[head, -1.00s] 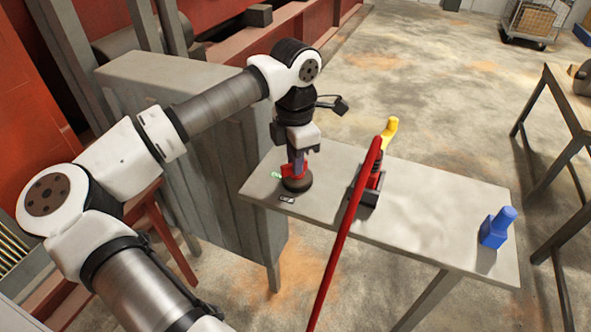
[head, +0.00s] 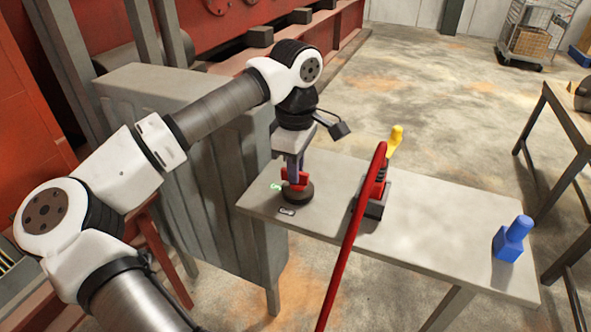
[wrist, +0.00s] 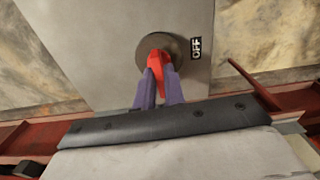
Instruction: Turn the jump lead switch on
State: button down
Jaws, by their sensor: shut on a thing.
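The jump lead switch has a red handle (head: 301,177) on a dark round base (head: 299,196), at the left end of the grey table (head: 440,235). My gripper (head: 296,172) reaches down from above and is shut on the red handle. In the wrist view the two purple fingers (wrist: 158,92) close on the near part of the red handle (wrist: 156,62), above the round base (wrist: 144,47). An "OFF" label (wrist: 195,47) lies right of the base; it is the small black label (head: 287,211) in the head view. A green label (head: 276,187) lies left of the base.
A blue block with a knob (head: 512,238) stands at the right end. A tall grey cabinet (head: 190,130) is close on the left.

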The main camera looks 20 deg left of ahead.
jog(key=shift+m, duration=0.4)
jog(key=c, duration=1.5)
grip_release()
jog(key=shift+r, duration=0.1)
notch_tip(320, 180, up, 14)
jog(key=shift+f, duration=0.15)
